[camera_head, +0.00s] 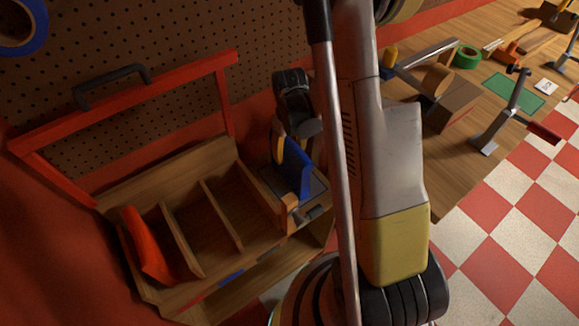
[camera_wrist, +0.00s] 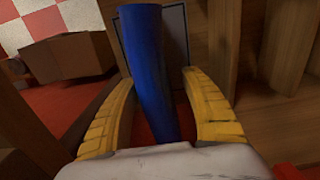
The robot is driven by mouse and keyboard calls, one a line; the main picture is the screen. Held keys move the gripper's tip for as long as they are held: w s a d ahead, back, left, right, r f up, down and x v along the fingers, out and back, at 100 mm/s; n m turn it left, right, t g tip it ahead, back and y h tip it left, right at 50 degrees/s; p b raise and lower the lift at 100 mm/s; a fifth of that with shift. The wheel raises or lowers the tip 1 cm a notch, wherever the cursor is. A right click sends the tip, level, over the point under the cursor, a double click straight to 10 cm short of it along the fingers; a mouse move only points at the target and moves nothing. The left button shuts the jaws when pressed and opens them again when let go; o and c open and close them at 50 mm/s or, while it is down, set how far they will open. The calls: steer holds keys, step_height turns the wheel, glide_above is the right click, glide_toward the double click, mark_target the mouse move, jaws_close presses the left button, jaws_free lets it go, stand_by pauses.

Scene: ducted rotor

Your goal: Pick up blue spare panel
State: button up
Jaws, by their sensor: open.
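The blue spare panel (camera_head: 295,166) stands on edge at the right end of the wooden rack in the head view. In the wrist view, the blue panel (camera_wrist: 148,65) runs between the two yellow fingers of my gripper (camera_wrist: 158,80). The fingers are open, one on each side of the panel, with a visible gap at the right finger. Whether the left finger touches it I cannot tell. In the head view one yellow finger shows just behind the panel, and my arm covers part of the area to its right.
A wooden rack (camera_head: 219,213) with dividers holds an orange-red panel (camera_head: 146,246) in its left part. A red frame with a dark handle (camera_head: 110,85) stands behind it, before a pegboard wall. A workbench (camera_head: 445,190) with tools and green tape (camera_head: 467,57) is at right.

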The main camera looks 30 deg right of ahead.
step_height(320, 180, down, 4)
steer(key=shift+f+b, duration=0.15)
steer(key=shift+b, duration=0.9)
steer(key=shift+a, duration=0.1)
jaws_close()
